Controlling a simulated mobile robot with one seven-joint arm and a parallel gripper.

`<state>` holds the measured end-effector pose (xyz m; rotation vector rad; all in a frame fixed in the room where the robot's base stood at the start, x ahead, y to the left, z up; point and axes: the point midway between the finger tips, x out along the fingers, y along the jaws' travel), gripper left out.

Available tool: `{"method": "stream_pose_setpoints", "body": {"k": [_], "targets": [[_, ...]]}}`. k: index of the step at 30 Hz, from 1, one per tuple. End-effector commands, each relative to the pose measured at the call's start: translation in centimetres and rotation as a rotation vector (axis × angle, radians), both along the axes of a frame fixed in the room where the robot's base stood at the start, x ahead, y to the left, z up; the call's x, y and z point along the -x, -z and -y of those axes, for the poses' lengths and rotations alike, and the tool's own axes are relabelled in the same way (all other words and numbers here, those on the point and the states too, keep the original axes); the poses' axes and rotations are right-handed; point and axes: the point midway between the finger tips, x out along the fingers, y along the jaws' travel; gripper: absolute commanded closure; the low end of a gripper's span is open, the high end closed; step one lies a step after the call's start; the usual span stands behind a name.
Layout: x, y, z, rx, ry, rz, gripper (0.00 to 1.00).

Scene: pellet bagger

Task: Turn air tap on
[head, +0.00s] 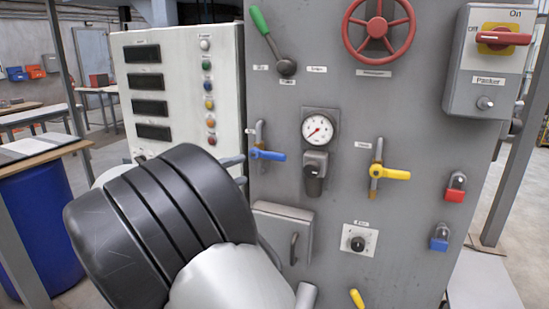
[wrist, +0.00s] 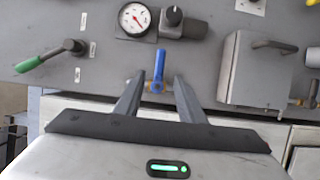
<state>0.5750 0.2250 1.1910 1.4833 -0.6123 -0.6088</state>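The blue tap (head: 268,154) is on the grey panel, left of and below the gauge. Its handle lies level, pointing right, across its upright pipe. In the wrist view the blue handle (wrist: 160,66) points up, between the two fingers of my gripper (wrist: 157,80). The fingers are apart, one on each side, with a gap to the handle. In the head view my arm hides most of the gripper. A yellow tap (head: 390,173) to the right also has its handle level. The small labels by the taps are too blurred to read.
A pressure gauge (head: 318,129) and a black-knobbed regulator (head: 314,172) sit beside the blue tap. A green-handled lever (head: 268,35) and a red handwheel (head: 379,28) are above. A box with a handle (head: 283,233) juts out below. A button cabinet (head: 180,85) stands to the left.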

Motion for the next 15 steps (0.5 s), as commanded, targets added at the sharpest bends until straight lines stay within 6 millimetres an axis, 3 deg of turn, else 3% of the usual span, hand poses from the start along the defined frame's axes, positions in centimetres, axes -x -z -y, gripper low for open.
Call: {"method": "stream_pose_setpoints", "body": {"k": [15], "targets": [[-7.8, 0.0, 7.9, 0.000, 0.003, -0.001, 0.64]]}}
